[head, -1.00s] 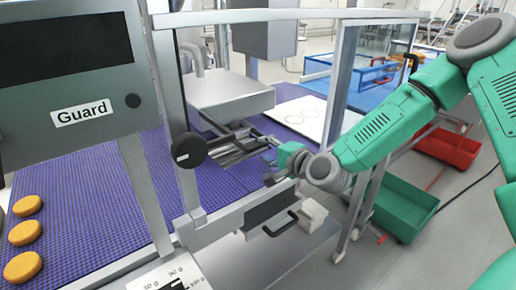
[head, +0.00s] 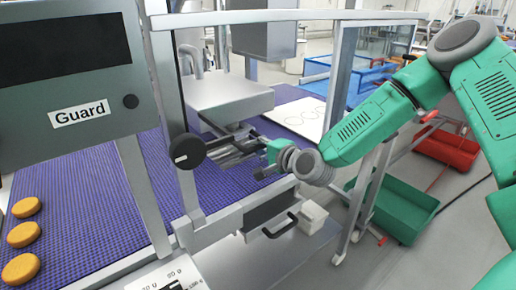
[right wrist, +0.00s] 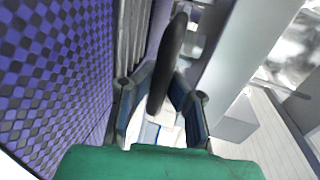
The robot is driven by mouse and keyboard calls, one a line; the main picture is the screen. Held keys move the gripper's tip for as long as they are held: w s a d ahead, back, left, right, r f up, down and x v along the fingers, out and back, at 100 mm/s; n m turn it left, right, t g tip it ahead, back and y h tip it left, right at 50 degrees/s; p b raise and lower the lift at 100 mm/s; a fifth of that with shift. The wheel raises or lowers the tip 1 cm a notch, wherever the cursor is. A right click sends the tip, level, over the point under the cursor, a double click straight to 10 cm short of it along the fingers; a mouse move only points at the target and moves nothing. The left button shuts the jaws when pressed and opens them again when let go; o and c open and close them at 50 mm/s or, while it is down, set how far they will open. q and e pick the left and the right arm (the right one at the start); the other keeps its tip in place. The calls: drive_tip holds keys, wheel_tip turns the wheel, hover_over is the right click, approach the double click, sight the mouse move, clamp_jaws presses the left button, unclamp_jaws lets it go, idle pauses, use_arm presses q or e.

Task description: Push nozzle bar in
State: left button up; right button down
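The metal nozzle bar (head: 232,154) lies below the grey box-shaped head, over the purple belt and inside the guard frame. My right gripper (head: 266,172) is at its near right end, reaching in from the right. In the right wrist view, a black upright handle (right wrist: 170,62) stands between the two fingers of my right gripper (right wrist: 164,82). The fingers close in on both sides of it and look in contact. The join between handle and bar is hidden. My left gripper is not in view.
The guard frame's post (head: 340,75) and lower rail (head: 235,215) stand close to my right arm. A black knob (head: 187,151) sits on the left post. Yellow rounds (head: 22,234) lie on the belt (head: 90,200).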

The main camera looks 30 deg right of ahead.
drive_tip(key=shift+w+a+f, duration=0.15)
drive_tip(key=shift+w+a, duration=0.05)
drive_tip(key=shift+w, duration=0.15)
drive_tip(key=c, duration=1.6)
unclamp_jaws()
drive_tip(key=shift+o, duration=0.3)
drive_tip(key=shift+w+a, duration=0.1)
